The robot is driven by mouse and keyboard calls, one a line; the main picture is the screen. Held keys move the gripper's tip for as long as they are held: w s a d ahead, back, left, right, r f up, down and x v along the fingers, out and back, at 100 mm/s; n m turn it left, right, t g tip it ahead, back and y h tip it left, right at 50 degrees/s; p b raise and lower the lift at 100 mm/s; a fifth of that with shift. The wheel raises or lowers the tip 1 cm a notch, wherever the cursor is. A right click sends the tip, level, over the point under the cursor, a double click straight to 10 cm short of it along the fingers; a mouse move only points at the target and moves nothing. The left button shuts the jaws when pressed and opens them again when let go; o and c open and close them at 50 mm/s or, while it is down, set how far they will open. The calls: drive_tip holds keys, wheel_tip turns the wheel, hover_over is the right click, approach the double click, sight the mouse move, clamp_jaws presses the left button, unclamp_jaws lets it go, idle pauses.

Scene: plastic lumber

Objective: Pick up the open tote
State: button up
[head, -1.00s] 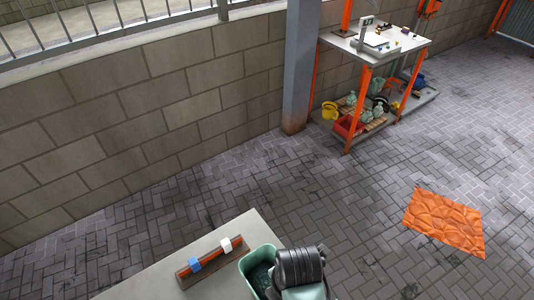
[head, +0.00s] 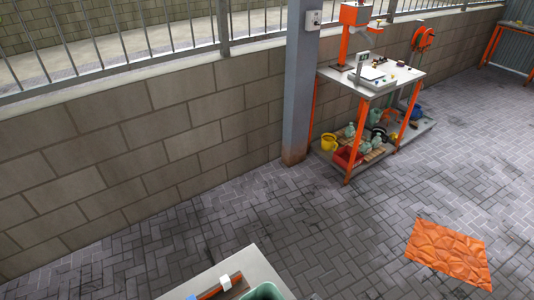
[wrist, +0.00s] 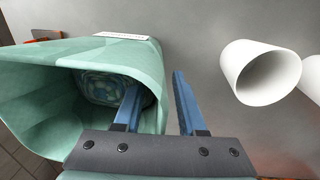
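The open tote is pale green; its corner shows at the bottom edge of the head view (head: 265,292), on the grey table. It fills the left of the wrist view (wrist: 40,85), its mouth facing the camera, with a patterned blue-green surface inside. My gripper (wrist: 155,90) has two blue fingers spread apart in the wrist view. The left finger is inside the tote's mouth and the right one is outside, with the tote's right wall between them. A gap shows beside the right finger; I see no firm grip on the wall. My gripper is outside the head view.
A white tube (wrist: 262,72) lies right of the tote, with another at the edge. A brown bar with blue and white pieces (head: 222,285) lies on the table (head: 235,268). An orange-legged workbench (head: 385,80) and an orange sheet (head: 448,252) are beyond; paved floor is open between.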

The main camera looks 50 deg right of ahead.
drive_tip(key=shift+f, duration=0.2)
clamp_jaws()
idle(1.4)
